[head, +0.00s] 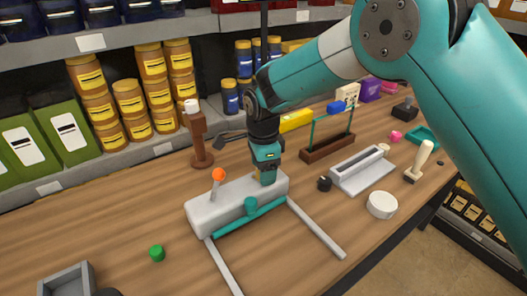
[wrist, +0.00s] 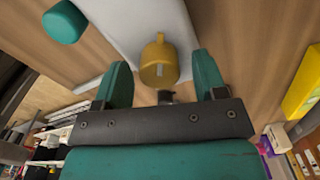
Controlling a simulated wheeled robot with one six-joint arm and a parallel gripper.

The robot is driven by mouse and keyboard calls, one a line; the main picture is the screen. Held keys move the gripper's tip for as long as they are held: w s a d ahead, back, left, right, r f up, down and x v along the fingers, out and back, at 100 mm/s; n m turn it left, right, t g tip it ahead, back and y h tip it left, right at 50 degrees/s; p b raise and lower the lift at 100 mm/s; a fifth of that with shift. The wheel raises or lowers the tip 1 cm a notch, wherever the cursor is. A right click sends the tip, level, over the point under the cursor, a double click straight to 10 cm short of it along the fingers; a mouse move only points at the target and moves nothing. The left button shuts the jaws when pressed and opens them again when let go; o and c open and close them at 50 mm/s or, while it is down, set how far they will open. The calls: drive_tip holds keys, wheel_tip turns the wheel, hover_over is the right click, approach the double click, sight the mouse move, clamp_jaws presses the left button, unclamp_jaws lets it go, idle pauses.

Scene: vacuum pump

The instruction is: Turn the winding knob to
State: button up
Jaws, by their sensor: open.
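A yellow knob (wrist: 158,65) with a pale mark on it stands on the grey-white body of the device in the wrist view. I take it to be the winding knob. The device's body (head: 222,205) lies on the wooden table in the head view, with an orange-tipped lever (head: 218,175) and a teal bar along its front. My gripper (head: 264,178) is over the body's right end and mostly hides the knob there. In the wrist view my gripper (wrist: 162,72) is open, with one teal finger on each side of the knob and gaps showing between.
A green knob (head: 157,253) and a grey tray (head: 66,281) are at front left. A black knob (head: 324,184), grey device (head: 362,170) and white round piece (head: 382,205) are to the right. A brown post (head: 200,140) stands behind. Two pale rails extend forward from the device.

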wheel_tip(320, 180, up, 17)
drive_tip(key=b, duration=0.2)
drive_tip(key=shift+r, duration=0.15)
drive_tip(key=s+d+r+n+y, duration=0.1)
drive_tip(key=s+d+r+n, duration=0.1)
drive_tip(key=s+d+n, duration=0.8)
drive_tip(key=s+d+f+n+y, duration=0.1)
drive_tip(key=s+d+f+n, duration=0.1)
drive_tip(key=s+n, duration=0.4)
drive_tip(key=s+d+f+n+y, duration=0.2)
drive_tip(key=s+n, duration=0.3)
drive_tip(key=s, duration=0.7)
drive_tip(key=shift+d+n, duration=0.4)
drive_tip(key=shift+d, duration=0.1)
